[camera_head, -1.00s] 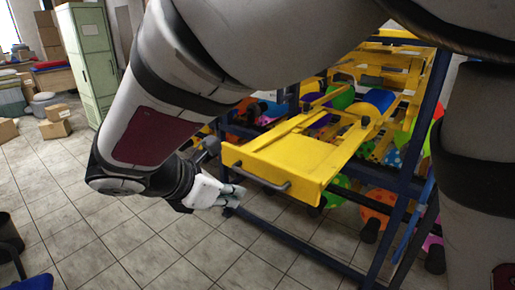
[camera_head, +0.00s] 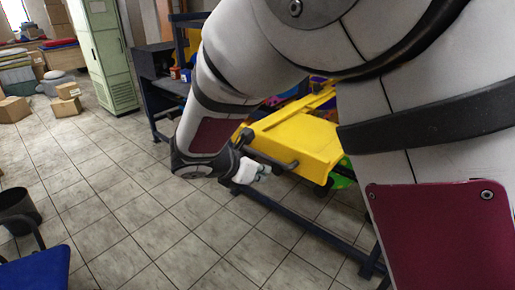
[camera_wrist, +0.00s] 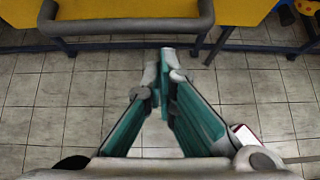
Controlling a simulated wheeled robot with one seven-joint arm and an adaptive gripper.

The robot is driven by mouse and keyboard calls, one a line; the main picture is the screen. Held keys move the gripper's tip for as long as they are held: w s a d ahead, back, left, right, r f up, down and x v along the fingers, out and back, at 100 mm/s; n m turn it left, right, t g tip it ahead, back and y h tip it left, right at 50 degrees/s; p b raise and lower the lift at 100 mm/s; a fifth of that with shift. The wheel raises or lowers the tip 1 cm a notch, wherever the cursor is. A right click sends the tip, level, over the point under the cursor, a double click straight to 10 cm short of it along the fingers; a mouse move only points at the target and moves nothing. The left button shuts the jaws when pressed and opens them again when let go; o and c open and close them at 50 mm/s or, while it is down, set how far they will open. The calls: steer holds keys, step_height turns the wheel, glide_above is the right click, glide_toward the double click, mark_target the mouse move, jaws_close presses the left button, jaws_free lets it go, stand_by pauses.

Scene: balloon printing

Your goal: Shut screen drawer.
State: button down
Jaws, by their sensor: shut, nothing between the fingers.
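The yellow screen drawer (camera_head: 300,138) sticks out of the blue-framed printing rack in the head view, partly hidden behind my arm. Its grey bar handle (camera_head: 268,156) runs along the front. In the wrist view the yellow drawer front (camera_wrist: 110,10) lies at the top edge with its handle (camera_wrist: 125,27) below it. My gripper (camera_head: 262,170) is just below and in front of the handle in the head view. In the wrist view my gripper's fingertips (camera_wrist: 164,62) are together, empty, and appear apart from the handle.
The rack's blue lower rail (camera_head: 300,226) runs near the floor below the drawer. A green cabinet (camera_head: 103,55) stands at the back left. A dark bin (camera_head: 20,206) and blue chair (camera_head: 35,270) are at the left. The tiled floor between is clear.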

steer(key=shift+w+d, duration=0.35)
steer(key=shift+w, duration=0.1)
